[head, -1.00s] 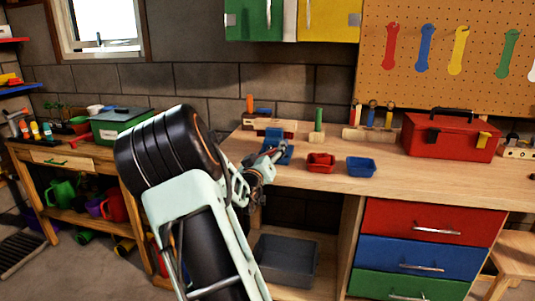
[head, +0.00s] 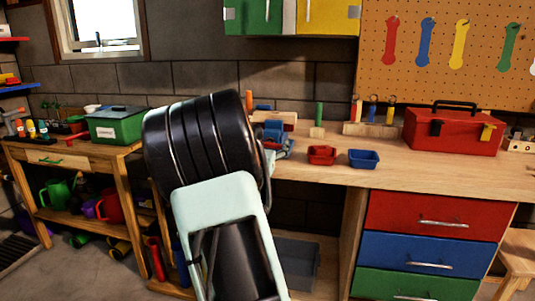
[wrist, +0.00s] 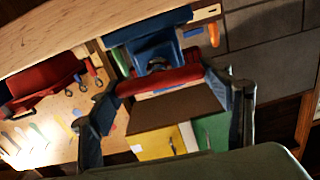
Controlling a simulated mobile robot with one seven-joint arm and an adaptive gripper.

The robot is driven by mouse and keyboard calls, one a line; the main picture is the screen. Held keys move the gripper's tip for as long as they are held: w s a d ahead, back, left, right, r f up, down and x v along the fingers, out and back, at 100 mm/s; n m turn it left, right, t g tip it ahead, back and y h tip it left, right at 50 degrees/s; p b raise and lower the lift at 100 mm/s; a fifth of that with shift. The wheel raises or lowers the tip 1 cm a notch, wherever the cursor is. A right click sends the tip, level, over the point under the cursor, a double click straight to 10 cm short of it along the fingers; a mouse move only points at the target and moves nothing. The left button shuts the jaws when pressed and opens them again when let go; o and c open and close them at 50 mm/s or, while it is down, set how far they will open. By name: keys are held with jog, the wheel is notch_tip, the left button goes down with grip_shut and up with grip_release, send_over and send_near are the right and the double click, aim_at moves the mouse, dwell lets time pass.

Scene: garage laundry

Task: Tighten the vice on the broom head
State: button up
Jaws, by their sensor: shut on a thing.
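The blue vice (head: 275,130) stands at the bench's left end, partly hidden by my arm. It also shows in the wrist view (wrist: 155,48). I cannot tell whether the vice's jaws touch the broom head.
A red bin (head: 321,155) and a blue bin (head: 363,159) sit right of the vice. A red toolbox (head: 452,131) stands further right. Wooden tool holders line the wall behind. The bench front (head: 440,182) is clear. A grey bin (head: 297,262) is below.

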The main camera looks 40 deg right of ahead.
jog(key=shift+f+m+b, duration=0.25)
jog(key=shift+m+b, duration=1.1)
jog(key=shift+m, duration=0.25)
jog(key=o, duration=0.9)
jog(key=shift+s+a, duration=0.1)
jog(key=shift+c, duration=0.2)
jog(key=o, duration=0.3)
jog(key=shift+r, duration=0.2)
jog(key=v, duration=1.2)
